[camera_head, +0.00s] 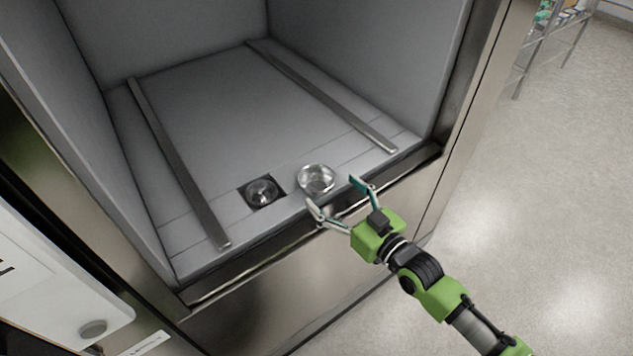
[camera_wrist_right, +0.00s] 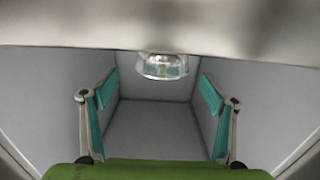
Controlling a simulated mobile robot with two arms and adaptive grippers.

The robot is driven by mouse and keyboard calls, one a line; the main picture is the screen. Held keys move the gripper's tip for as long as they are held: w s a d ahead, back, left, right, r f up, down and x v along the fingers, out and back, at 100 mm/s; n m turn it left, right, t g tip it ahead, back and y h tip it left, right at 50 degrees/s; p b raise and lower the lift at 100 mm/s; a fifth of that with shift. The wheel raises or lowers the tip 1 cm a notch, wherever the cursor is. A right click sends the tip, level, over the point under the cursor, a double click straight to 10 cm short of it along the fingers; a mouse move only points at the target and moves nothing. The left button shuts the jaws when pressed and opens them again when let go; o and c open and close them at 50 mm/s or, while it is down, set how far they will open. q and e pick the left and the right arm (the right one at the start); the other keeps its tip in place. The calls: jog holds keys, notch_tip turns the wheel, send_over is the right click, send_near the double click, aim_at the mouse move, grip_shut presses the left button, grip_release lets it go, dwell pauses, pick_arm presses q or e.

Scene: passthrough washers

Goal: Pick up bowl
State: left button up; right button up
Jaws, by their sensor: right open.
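A shiny metal bowl (camera_head: 316,179) sits on the washer chamber floor near its front edge. It also shows in the right wrist view (camera_wrist_right: 162,66), ahead of the fingers and between them, near the top of the picture. My right gripper (camera_head: 333,197) is open and empty at the chamber's front sill, just short of the bowl and apart from it. Its two teal-padded fingers stand wide in the right wrist view (camera_wrist_right: 157,100). My left gripper is not in view.
The washer chamber (camera_head: 230,110) has grey walls and two metal rails, the left rail (camera_head: 178,160) and the right rail (camera_head: 320,95). A square drain (camera_head: 262,192) lies left of the bowl. The metal front sill (camera_head: 400,168) borders the opening. Open floor (camera_head: 540,210) is at right, with a wire shelf (camera_head: 553,40) behind.

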aim_at(307, 170)
jog(key=x, duration=0.6)
jog(key=shift+w+a+p, duration=0.15)
jog(key=shift+a+p, duration=0.15)
jog(key=shift+a, duration=0.05)
jog(key=c, duration=1.2)
